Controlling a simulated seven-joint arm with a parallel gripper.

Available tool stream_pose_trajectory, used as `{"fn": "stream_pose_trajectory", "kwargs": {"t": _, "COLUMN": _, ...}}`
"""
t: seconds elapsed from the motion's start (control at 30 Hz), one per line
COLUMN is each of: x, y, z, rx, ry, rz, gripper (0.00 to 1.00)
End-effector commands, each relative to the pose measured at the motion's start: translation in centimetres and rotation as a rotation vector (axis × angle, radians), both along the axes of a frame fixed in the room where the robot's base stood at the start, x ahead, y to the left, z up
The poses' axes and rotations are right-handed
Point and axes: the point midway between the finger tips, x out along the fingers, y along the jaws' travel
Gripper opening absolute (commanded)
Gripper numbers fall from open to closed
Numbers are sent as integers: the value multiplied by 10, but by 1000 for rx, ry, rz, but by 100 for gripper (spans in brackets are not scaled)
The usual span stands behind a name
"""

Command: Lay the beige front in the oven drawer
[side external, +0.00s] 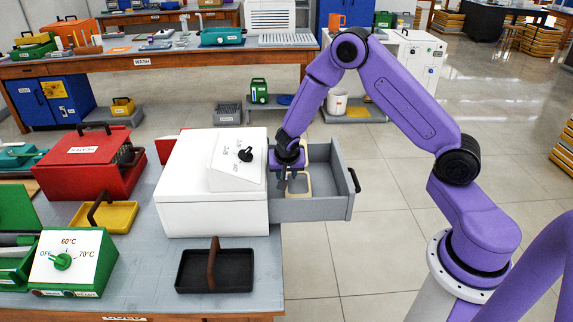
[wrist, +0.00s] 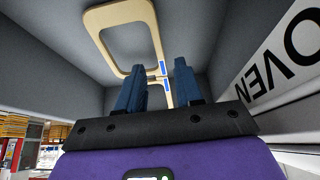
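The beige front (wrist: 93,42), with two rounded rims and small blue marks near its bridge, lies inside the oven drawer (side external: 310,209). In the side external view one beige rim (side external: 298,195) shows below my gripper (side external: 291,173), and part of the other shows behind it. My gripper reaches down into the grey drawer, which is pulled out to the right of the white oven (side external: 215,212). In the wrist view the dark blue fingers of my gripper (wrist: 160,68) stand apart, with the bridge visible between them and small gaps on both sides. The fingers look open.
A black tray (side external: 214,283) stands in front of the oven. A red box (side external: 90,165), a yellow tray (side external: 104,216) and a green heater (side external: 70,265) stand to the left.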

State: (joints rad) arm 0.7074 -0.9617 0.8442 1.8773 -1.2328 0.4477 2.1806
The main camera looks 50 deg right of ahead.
Motion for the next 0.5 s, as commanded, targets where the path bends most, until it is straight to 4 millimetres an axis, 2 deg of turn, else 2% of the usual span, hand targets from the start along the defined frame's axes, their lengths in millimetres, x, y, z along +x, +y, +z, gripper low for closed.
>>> {"fn": "stream_pose_trajectory", "kwargs": {"t": 0.5, "x": -24, "y": 26, "z": 74, "rx": 1, "ry": -5, "rz": 1, "gripper": 36}}
